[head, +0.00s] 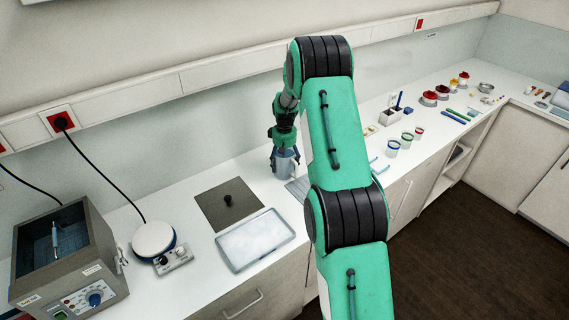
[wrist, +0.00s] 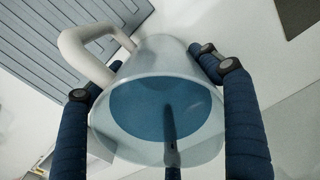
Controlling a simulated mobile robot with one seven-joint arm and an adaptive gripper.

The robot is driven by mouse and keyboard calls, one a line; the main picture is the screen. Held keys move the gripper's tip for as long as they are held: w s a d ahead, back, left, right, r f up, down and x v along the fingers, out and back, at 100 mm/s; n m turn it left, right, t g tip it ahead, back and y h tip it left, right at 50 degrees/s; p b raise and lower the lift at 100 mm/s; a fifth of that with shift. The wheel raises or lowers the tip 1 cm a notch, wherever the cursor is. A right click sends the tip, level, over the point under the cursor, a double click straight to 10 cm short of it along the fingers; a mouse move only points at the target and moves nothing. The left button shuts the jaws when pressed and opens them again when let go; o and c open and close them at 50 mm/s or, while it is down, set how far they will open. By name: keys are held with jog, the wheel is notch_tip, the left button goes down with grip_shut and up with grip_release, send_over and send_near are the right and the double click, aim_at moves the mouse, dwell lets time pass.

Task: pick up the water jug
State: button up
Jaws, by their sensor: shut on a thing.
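The water jug (wrist: 205,130) is pale grey-white and see-through, with blue water inside and a light looped handle (wrist: 75,45) at the upper left of the wrist view. My gripper (wrist: 152,80) is shut on the jug, with blue padded fingers on either side of its body. In the head view the jug (head: 286,166) is upright below my gripper (head: 283,146), near the back of the white counter. My arm hides part of the area to its right. I cannot tell whether the jug touches the counter.
A grey ridged mat (head: 297,188) lies beside the jug. A dark square plate with a knob (head: 212,195) and a white tray (head: 281,239) are in front-left. A round white-topped device (head: 153,238) and a grey box unit (head: 95,262) stand further left. Small cups (head: 393,149) stand right of my arm.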

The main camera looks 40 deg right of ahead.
jog(key=shift+r, duration=0.1)
jog(key=shift+r, duration=0.7)
notch_tip(320, 180, up, 2)
jog(key=shift+w+r, duration=0.1)
jog(key=s+a, duration=0.3)
jog(key=s, duration=0.4)
jog(key=s+a+r, duration=0.1)
jog(key=s+a, duration=0.2)
jog(key=s, duration=0.4)
jog(key=shift+s+a+r+p, duration=0.15)
jog(key=shift+s+a+p, duration=0.15)
jog(key=shift+a+p, duration=0.1)
jog(key=shift+w, duration=0.1)
